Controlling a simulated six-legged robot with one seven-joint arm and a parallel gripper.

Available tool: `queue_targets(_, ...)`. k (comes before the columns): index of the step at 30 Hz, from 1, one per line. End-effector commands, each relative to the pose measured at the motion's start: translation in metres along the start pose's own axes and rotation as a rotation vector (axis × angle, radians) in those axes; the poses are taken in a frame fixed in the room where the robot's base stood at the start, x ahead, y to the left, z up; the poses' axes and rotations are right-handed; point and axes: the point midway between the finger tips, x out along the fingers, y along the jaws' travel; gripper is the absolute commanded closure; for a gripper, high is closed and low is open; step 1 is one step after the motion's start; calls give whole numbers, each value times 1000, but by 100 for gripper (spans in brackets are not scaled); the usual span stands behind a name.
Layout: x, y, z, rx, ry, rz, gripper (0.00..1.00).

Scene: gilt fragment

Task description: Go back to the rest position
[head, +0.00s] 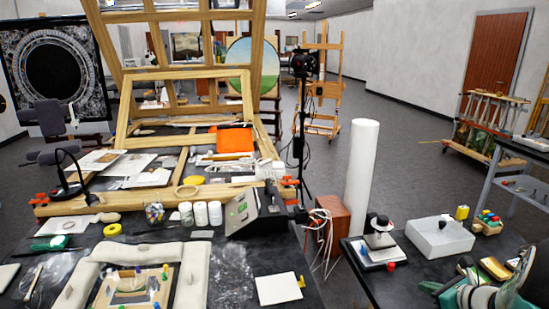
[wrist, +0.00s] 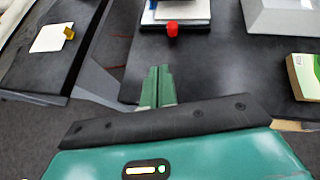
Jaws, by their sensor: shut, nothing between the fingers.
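My gripper (wrist: 159,86) shows in the wrist view with its two green fingers together, shut and empty. It is over the near edge of a dark table (wrist: 225,75), with grey floor to its left. In the head view, part of my green and grey arm shows at the bottom right corner, beside the right-hand table; the fingertips cannot be made out there.
The left table (head: 240,285) is crowded; a floor gap separates the tables.

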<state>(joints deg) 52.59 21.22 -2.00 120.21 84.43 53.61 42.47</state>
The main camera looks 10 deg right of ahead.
Motion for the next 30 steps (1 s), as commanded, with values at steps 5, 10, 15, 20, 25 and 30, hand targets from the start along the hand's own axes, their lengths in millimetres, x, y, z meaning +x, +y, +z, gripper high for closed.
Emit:
queue_targets(5,4,81,58,-387,52,176,100)
queue_targets(10,-9,168,94,-836,98,357,100)
queue_targets(15,-34,240,110,-1290,127,513,100)
queue_targets(20,-65,292,115,-1721,144,630,100)
queue_targets(25,-101,329,113,-2179,162,717,100)
queue_targets(30,-131,348,110,-2574,190,755,100)
